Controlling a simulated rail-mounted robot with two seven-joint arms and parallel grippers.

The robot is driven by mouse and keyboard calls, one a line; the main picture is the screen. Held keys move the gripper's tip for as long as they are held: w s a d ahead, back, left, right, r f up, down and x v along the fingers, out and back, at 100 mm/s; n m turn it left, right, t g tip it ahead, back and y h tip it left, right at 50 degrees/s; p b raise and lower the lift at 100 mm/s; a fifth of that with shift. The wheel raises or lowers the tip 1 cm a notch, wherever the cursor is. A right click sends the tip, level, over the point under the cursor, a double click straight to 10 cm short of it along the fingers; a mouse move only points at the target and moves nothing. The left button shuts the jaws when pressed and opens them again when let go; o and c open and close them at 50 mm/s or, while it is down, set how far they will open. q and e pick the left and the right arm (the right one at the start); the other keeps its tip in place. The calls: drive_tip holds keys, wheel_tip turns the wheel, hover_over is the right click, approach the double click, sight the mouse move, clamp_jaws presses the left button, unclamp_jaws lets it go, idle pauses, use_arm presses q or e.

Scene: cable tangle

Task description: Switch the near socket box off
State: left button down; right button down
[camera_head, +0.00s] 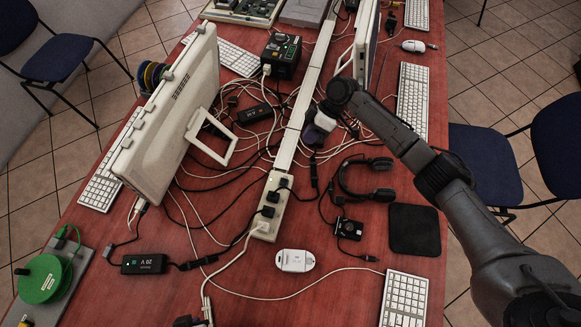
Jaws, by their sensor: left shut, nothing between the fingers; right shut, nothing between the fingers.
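The near socket box (277,183) is a long white strip in the lower middle of the red table. Several black plugs and cables sit in it, and a white cable leaves its lower end. Its switch is too small to make out. My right arm comes in from the right, and its gripper (313,136) is shut and empty, beyond the socket box beside the white cable duct (291,137). It is apart from the socket box. My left gripper is not in view.
Monitors (175,112) stand left and at the back right. Tangled cables, headphones (376,194), a white mouse (295,261) and a black power brick (144,264) lie around the socket box. A black box with plugs (282,55) stands farther back. A green reel (44,279) is lower left.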

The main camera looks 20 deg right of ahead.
sight(284, 178)
drive_tip(key=b+x, duration=0.1)
drive_tip(key=x, duration=0.8)
drive_tip(key=shift+a+f, duration=0.2)
drive_tip(key=shift+f, duration=0.1)
drive_tip(key=shift+s+a+f+p, duration=0.1)
drive_tip(key=shift+s+a+p, duration=0.25)
drive_tip(key=shift+s+a, duration=0.85)
drive_tip(key=shift+s, duration=0.3)
drive_tip(key=shift+s+a, duration=0.1)
drive_tip(key=shift+a, duration=0.05)
